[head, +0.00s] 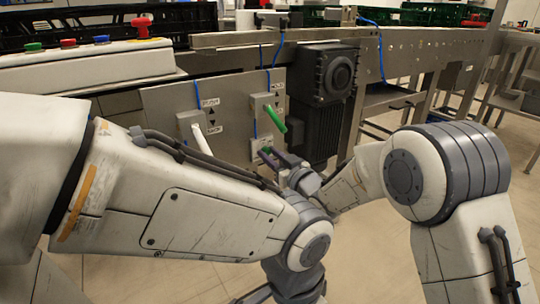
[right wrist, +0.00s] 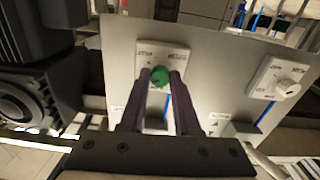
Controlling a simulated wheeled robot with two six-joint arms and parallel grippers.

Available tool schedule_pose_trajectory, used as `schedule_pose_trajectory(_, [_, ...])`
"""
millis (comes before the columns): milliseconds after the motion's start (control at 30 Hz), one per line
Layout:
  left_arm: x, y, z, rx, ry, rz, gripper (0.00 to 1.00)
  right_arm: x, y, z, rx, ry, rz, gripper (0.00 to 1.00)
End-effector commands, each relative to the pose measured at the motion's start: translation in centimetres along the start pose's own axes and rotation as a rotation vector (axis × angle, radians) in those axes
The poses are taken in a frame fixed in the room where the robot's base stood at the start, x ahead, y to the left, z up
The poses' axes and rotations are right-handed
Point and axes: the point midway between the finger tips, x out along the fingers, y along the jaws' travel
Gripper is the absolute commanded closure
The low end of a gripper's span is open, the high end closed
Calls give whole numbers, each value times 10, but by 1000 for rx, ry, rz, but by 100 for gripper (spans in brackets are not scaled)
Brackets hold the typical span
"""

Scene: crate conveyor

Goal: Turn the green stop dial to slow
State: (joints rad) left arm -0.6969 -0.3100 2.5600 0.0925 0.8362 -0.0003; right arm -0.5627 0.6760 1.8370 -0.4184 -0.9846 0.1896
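The green dial (right wrist: 159,76) sits on a pale plate (right wrist: 177,52) on the grey metal panel. In the right wrist view, the dark fingers of my right gripper (right wrist: 160,74) are apart, with the dial between their tips. A narrow gap seems to show on each side, but I cannot tell whether they touch it. In the head view, my right gripper (head: 268,158) is low at the panel, and a bit of the green dial (head: 266,149) shows just above its fingertips. The plate's lettering is too small to read surely. My left arm crosses the head view, but its fingers are not visible.
A white dial (right wrist: 287,87) sits on a neighbouring plate. A green lever (head: 279,118) and a white lever (head: 205,139) stick out from the panel above the dials. A black motor (head: 323,75) stands right of the panel. A button box (head: 85,65) is at upper left.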

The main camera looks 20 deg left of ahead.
Motion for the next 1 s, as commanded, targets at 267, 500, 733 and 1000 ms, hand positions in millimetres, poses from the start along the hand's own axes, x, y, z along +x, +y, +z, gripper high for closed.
schedule_pose_trajectory(267, [1, 0, 0, 0, 0, 0, 50, 0, 0, 0, -16, 0, 0, 100])
schedule_pose_trajectory(500, [6, 0, 0, 0, 0, 0, 50, 0, 0, 2, -113, 0, 0, 100])
schedule_pose_trajectory(733, [16, -1, 1, 0, 0, 0, 50, -1, 0, 2, -299, 0, 0, 100])
schedule_pose_trajectory(1000, [31, -2, 2, 0, 0, 0, 50, -1, 0, 3, -557, 0, 0, 100])
